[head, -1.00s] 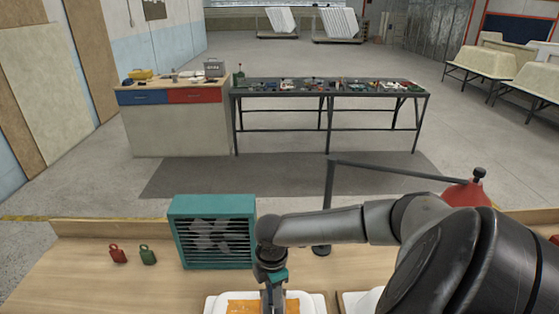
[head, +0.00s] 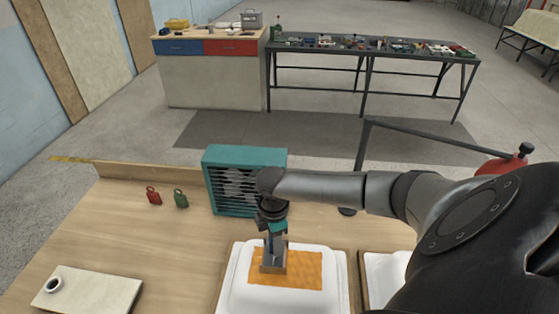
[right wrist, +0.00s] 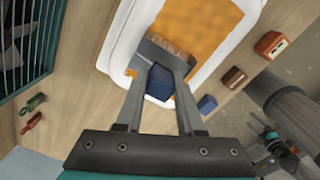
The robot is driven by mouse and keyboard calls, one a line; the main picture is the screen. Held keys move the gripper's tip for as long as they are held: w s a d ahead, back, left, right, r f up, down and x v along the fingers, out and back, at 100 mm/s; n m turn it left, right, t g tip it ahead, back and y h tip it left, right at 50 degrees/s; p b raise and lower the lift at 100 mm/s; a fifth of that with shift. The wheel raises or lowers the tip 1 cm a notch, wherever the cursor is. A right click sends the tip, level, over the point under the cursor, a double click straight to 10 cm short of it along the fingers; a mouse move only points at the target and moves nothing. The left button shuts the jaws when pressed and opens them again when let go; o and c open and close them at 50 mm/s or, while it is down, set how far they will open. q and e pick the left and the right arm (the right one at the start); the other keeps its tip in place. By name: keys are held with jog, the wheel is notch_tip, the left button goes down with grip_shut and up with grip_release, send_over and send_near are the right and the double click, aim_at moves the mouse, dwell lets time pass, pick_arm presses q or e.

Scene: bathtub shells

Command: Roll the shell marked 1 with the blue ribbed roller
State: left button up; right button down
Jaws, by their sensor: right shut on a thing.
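A white shell (head: 237,285) with an orange patch (head: 306,270) on its top lies on the wooden bench; no number is readable on it. It also shows in the right wrist view (right wrist: 122,42). A second white shell (head: 375,270) is to its right, partly hidden by my arm. My right gripper (head: 273,258) is above the left part of the orange patch, pointing down. It is shut on a tool with a dark blue body (right wrist: 160,84) and a brown, bristle-like end over the patch; whether it touches cannot be told. No ribbing shows. My left gripper is out of view.
A teal fan box (head: 243,163) stands behind the shell. Small red (head: 153,196) and green (head: 181,199) jug-like items stand left of it. Small blocks (right wrist: 233,77) lie beside the shell.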

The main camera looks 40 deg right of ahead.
jog(key=shift+w+a+b, duration=0.2)
jog(key=shift+w+a, duration=0.95)
jog(key=shift+w, duration=0.2)
jog(key=shift+w+a+b, duration=0.15)
jog(key=shift+w+a, duration=1)
jog(key=shift+w, duration=0.15)
notch_tip(320, 180, up, 6)
jog(key=shift+p, duration=0.35)
